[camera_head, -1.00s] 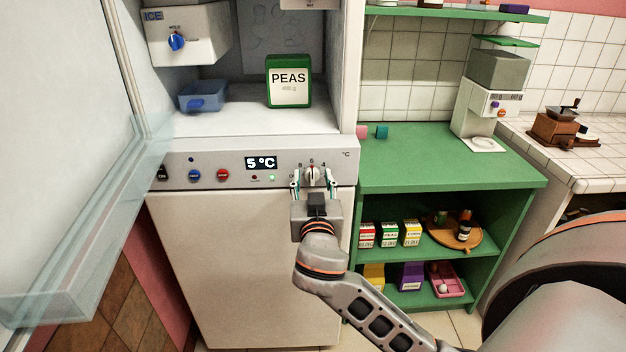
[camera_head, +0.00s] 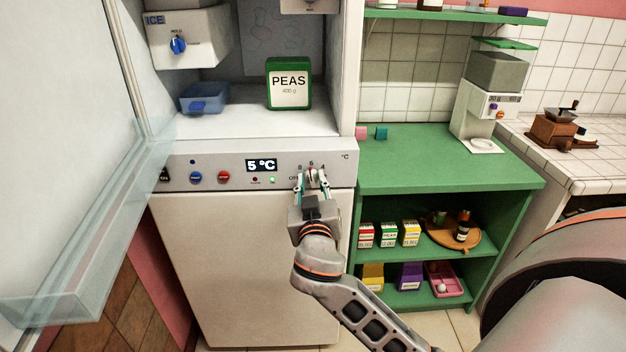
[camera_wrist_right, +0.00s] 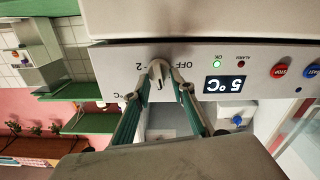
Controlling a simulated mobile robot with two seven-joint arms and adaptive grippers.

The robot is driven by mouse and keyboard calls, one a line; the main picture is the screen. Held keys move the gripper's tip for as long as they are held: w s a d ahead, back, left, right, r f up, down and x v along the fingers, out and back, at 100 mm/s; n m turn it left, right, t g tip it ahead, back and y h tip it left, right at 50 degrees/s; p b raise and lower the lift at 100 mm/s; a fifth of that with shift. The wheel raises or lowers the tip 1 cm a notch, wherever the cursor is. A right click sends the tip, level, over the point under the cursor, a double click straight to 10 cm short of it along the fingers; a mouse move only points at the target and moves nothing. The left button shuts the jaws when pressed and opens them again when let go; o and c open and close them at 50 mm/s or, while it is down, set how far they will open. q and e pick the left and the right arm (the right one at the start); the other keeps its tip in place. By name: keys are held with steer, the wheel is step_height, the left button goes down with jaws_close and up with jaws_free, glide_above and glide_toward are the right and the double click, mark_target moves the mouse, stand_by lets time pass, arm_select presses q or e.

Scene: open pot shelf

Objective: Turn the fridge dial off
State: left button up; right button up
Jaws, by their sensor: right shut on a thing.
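The fridge dial (camera_head: 312,173) is a small pale knob on the right of the control panel, with numbers and OFF marked around it. It also shows in the right wrist view (camera_wrist_right: 157,72), near the OFF and 2 marks. My right gripper (camera_head: 312,180) is shut on the dial, with a fingertip on each side. The fingers partly cover the dial, so I cannot tell its exact setting. The display (camera_head: 261,165) reads 5 °C. The green OK light (camera_wrist_right: 217,57) is lit. My left gripper is not in view.
Left of the display are a blue button (camera_head: 195,176) and a red STOP button (camera_head: 224,176). The open fridge compartment above holds a PEAS box (camera_head: 289,84) and a blue tray (camera_head: 204,98). A green shelf (camera_head: 450,170) stands to the right.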

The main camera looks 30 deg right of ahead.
steer(key=n+p, duration=0.1)
steer(key=n, duration=0.1)
steer(key=shift+r+n+p, duration=0.15)
steer(key=shift+n+p, duration=0.2)
steer(key=shift+n, duration=0.05)
steer(key=n+p, duration=0.1)
steer(key=n, duration=0.1)
steer(key=n+p, duration=0.2)
steer(key=n, duration=0.1)
steer(key=shift+w+a+f, duration=0.15)
steer(key=shift+a+f, duration=0.05)
steer(key=n+p, duration=0.3)
steer(key=n, duration=0.2)
steer(key=shift+a+f, duration=0.1)
steer(key=shift+f, duration=0.05)
steer(key=shift+n, duration=0.4)
steer(key=shift+f+n+p, duration=0.2)
steer(key=shift+n+p, duration=0.4)
steer(key=shift+n, duration=0.6)
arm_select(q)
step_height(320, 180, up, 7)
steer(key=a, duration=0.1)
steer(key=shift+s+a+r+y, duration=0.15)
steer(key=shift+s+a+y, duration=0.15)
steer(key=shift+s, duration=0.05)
arm_select(e)
steer(key=shift+f+n, duration=0.1)
steer(key=shift+n, duration=0.8)
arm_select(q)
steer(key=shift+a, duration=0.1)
